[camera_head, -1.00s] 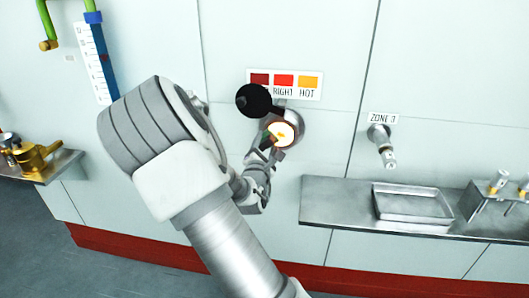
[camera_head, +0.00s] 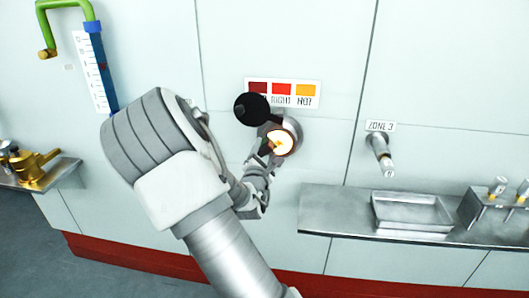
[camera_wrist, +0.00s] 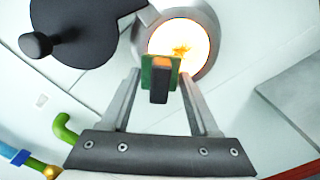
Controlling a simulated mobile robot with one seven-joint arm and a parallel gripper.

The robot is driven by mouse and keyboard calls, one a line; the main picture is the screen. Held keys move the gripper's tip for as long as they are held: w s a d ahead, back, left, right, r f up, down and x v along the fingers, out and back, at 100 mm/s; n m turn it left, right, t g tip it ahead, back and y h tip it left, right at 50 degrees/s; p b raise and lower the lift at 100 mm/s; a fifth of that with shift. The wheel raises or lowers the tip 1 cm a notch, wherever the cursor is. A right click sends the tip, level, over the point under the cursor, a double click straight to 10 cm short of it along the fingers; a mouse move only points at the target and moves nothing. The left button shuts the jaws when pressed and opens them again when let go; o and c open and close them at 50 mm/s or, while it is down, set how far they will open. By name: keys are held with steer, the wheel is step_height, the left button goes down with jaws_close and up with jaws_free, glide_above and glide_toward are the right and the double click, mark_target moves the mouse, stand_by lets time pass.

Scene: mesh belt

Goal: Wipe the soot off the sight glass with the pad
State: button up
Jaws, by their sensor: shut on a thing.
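The sight glass (camera_head: 283,141) is a round, glowing port in a grey metal ring on the wall. In the wrist view, the glass (camera_wrist: 190,38) is bright white-yellow with an orange-brown smudge near its middle. The pad (camera_wrist: 147,70) is a small green block with an orange part and a dark grip. My gripper (camera_wrist: 160,80) is shut on the pad and holds it in front of the lower left of the glass. In the head view my gripper (camera_head: 262,168) is just below left of the port. I cannot tell whether the pad touches the glass.
A round black cover (camera_head: 252,108) hangs swung aside at the port's upper left; its knob (camera_wrist: 36,44) shows in the wrist view. A colour label (camera_head: 283,90) is above. Right are a ZONE 3 fitting (camera_head: 380,153), a steel shelf (camera_head: 335,205) and a tray (camera_head: 411,228).

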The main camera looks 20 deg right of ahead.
mark_target(275, 146)
steer(key=shift+w+d, duration=0.4)
steer(key=shift+w, duration=0.2)
steer(key=shift+s+d, duration=0.65)
steer(key=shift+d, duration=0.3)
steer(key=shift+s+d, duration=0.6)
steer(key=shift+d, duration=0.3)
steer(key=shift+s+d, duration=0.65)
steer(key=shift+d, duration=0.3)
steer(key=shift+a, duration=0.1)
steer(key=shift+w+a+r, duration=0.1)
steer(key=shift+w+a, duration=0.5)
steer(key=shift+a, duration=0.2)
steer(key=shift+w+a+r, duration=0.1)
steer(key=shift+w+a, duration=0.5)
steer(key=shift+a, duration=0.2)
steer(key=shift+w+a+f+p, duration=0.1)
steer(key=shift+w+a+p, duration=0.15)
steer(key=shift+w+a, duration=0.25)
steer(key=shift+w+a+p, duration=0.2)
steer(key=shift+w+a, duration=0.05)
steer(key=shift+a, duration=0.4)
